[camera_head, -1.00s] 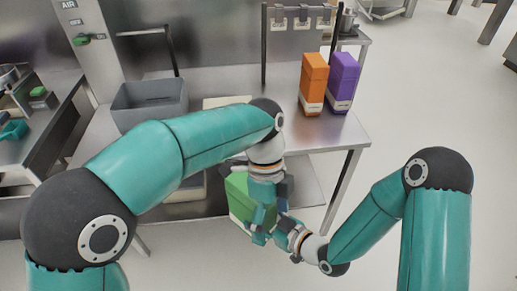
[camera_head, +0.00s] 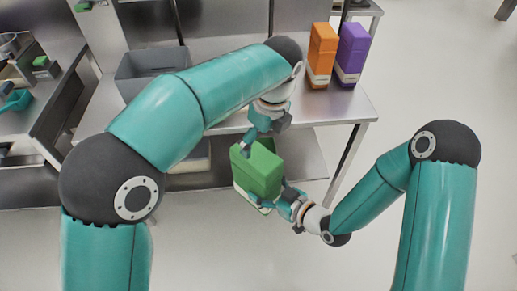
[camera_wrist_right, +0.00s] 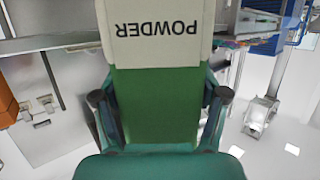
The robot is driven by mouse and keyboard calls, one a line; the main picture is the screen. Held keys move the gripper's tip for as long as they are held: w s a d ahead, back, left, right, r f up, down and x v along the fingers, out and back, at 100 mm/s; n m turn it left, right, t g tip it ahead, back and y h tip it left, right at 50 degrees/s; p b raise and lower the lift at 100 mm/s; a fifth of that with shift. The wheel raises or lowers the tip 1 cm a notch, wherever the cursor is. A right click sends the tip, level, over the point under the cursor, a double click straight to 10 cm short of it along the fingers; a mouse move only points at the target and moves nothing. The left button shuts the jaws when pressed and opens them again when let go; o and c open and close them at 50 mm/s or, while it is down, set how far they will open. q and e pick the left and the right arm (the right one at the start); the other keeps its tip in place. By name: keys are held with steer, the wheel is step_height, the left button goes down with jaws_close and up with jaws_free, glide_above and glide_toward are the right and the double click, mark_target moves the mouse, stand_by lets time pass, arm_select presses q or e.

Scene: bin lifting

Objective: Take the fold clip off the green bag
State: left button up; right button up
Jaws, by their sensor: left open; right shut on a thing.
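The green bag (camera_head: 257,170) is held up in front of the metal table, below its top edge. My right gripper (camera_head: 287,205) is shut on the bag's lower part. In the right wrist view the bag (camera_wrist_right: 155,105) sits between the two fingers of my right gripper (camera_wrist_right: 160,99), with a pale label reading POWDER upside down. My left gripper (camera_head: 263,129) is open, just above the bag's top. I cannot make out the fold clip in either view; my left arm and gripper cover part of the area above the bag.
An orange box (camera_head: 322,58) and a purple box (camera_head: 351,55) stand at the right end of the metal table (camera_head: 338,105). A grey bin (camera_head: 140,75) is at the back left of the table. The floor (camera_head: 440,95) to the right is clear.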

mark_target(264, 150)
arm_select(q)
steer(key=shift+w+a+f, duration=0.15)
steer(key=shift+f, duration=1.15)
steer(key=shift+w+a+f, duration=0.1)
steer(key=shift+f, duration=1.15)
steer(key=shift+c, duration=0.3)
steer(key=shift+d, duration=0.1)
steer(key=c, duration=1.3)
steer(key=shift+r, duration=0.1)
steer(key=shift+d+r, duration=0.1)
steer(key=shift+r, duration=0.2)
steer(key=shift+d, duration=0.25)
steer(key=shift+r, duration=0.15)
steer(key=shift+w+r, duration=0.1)
steer(key=shift+r, duration=0.9)
